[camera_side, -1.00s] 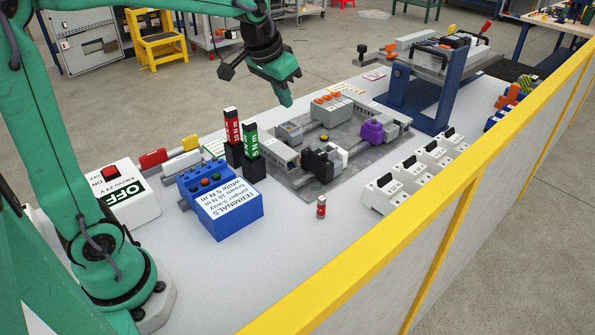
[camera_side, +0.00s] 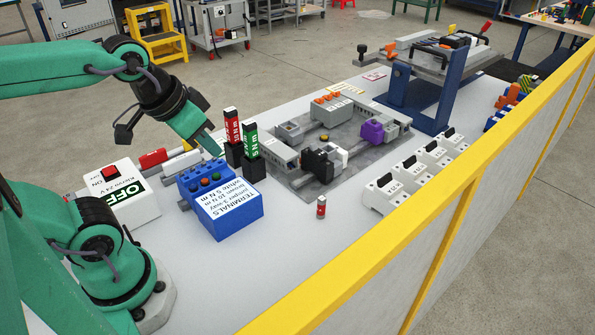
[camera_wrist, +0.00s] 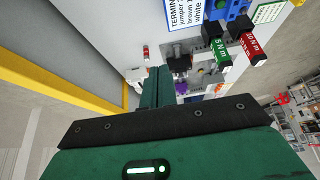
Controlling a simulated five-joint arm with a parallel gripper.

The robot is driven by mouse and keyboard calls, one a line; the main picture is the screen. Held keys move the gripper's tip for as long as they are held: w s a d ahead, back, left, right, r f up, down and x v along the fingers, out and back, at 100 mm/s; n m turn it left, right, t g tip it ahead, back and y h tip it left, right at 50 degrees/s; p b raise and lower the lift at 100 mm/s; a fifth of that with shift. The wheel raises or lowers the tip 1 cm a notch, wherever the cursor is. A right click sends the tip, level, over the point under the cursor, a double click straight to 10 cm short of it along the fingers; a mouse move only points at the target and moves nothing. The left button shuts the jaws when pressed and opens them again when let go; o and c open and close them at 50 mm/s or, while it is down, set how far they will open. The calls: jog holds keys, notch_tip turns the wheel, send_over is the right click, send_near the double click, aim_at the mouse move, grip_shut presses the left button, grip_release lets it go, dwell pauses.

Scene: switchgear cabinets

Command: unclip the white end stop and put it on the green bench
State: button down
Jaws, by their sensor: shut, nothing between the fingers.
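A small white piece (camera_side: 341,155), which looks like the white end stop, sits beside the black device (camera_side: 318,163) on a rail of the grey mounting plate (camera_side: 290,181). I cannot tell how it is clipped. My gripper (camera_side: 214,149) is shut and empty, above and behind the blue terminals box, left of the red and green screwdrivers and well apart from the plate. In the wrist view my shut green fingers (camera_wrist: 158,78) point towards the plate and partly cover it; the white piece is not clear there. A green-framed bench (camera_side: 418,4) shows only partly at the far back.
Red (camera_side: 232,130) and green (camera_side: 250,143) torque screwdrivers stand between my gripper and the plate. The blue terminals box (camera_side: 225,203) is in front. A purple block (camera_side: 372,132) and grey parts share the plate. A yellow rail (camera_side: 400,205) borders the right side.

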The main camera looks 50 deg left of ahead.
jog(key=shift+s+f, duration=0.15)
jog(key=shift+s, duration=0.1)
jog(key=c, duration=1.7)
grip_release()
jog(key=o, duration=0.8)
jog(key=shift+w+r, duration=0.3)
jog(key=shift+w, duration=0.1)
jog(key=shift+c, duration=0.2)
jog(key=o, duration=0.9)
jog(key=w, duration=0.1)
jog(key=w+r, duration=0.2)
jog(key=shift+w+a+g, duration=0.15)
jog(key=shift+w+g, duration=0.05)
jog(key=shift+g, duration=0.1)
jog(key=shift+o, duration=0.2)
jog(key=g, duration=0.5)
send_over(335, 146)
jog(key=f, duration=1.6)
jog(key=shift+s, duration=0.2)
jog(key=shift+w+f, duration=0.2)
jog(key=shift+f, duration=0.2)
jog(key=shift+f, duration=0.1)
jog(key=shift+f, duration=3.75)
